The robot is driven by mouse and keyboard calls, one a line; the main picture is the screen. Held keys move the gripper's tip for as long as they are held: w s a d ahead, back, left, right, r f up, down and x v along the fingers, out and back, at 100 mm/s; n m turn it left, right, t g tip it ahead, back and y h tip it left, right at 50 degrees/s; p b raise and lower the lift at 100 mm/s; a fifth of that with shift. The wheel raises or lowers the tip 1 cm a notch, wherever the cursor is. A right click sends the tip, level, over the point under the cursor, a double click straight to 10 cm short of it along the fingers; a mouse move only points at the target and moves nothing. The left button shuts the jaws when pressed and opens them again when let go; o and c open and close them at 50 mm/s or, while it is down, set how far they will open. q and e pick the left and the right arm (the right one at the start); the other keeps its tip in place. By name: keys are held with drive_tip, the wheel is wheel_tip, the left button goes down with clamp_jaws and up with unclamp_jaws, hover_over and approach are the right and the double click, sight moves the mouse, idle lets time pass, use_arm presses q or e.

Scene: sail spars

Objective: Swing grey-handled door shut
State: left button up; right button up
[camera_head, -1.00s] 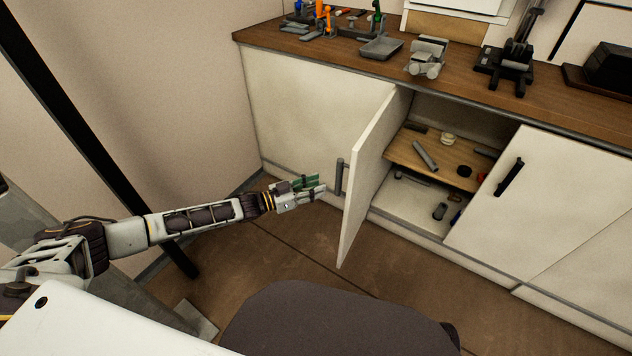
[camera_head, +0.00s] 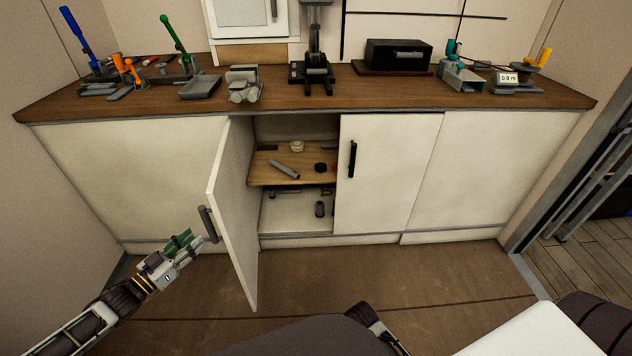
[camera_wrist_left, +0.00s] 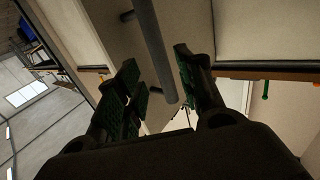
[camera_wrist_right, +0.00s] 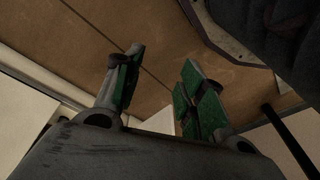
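The grey-handled door (camera_head: 232,220) stands swung open from the white cabinet, its free edge toward me. Its grey bar handle (camera_head: 208,224) is on the door's left-facing side. My left gripper (camera_head: 186,243) is just left of the handle in the head view. In the left wrist view, the open green-padded fingers (camera_wrist_left: 160,85) have the handle (camera_wrist_left: 154,50) in line with the gap between them; I see no contact. My right gripper (camera_wrist_right: 160,80) is open and empty in its wrist view, with brown floor beyond it.
The open compartment holds a wooden shelf (camera_head: 262,176) with a grey cylinder (camera_head: 285,169) and small items. A closed door with a black handle (camera_head: 352,158) is to the right. The brown worktop (camera_head: 150,106) carries tools. The floor (camera_head: 290,275) before the cabinet is clear.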

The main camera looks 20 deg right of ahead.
sight(207, 227)
use_arm(q)
drive_tip(key=b+x, duration=0.2)
drive_tip(key=x, duration=0.2)
drive_tip(key=shift+w+d+f, duration=0.15)
drive_tip(key=shift+d, duration=0.1)
drive_tip(key=shift+b+x, duration=0.9)
drive_tip(key=shift+c, duration=0.3)
clamp_jaws()
drive_tip(key=shift+s+d+r+p, duration=0.1)
drive_tip(key=shift+s+d+p, duration=0.3)
drive_tip(key=shift+d, duration=0.95)
drive_tip(key=shift+s+d+r+p, duration=0.1)
drive_tip(key=shift+s+d+p, duration=0.3)
drive_tip(key=shift+d, duration=0.95)
drive_tip(key=shift+s+d+r+p, duration=0.1)
drive_tip(key=shift+s+d+p, duration=0.3)
drive_tip(key=shift+d, duration=0.95)
drive_tip(key=shift+d+f, duration=0.1)
drive_tip(key=shift+d, duration=0.3)
use_arm(e)
wheel_tip(207, 227, up, 8)
drive_tip(key=w+a+t, duration=0.1)
drive_tip(key=shift+y, duration=0.3)
use_arm(q)
drive_tip(key=shift+d, duration=0.1)
use_arm(e)
drive_tip(key=shift+w, duration=0.1)
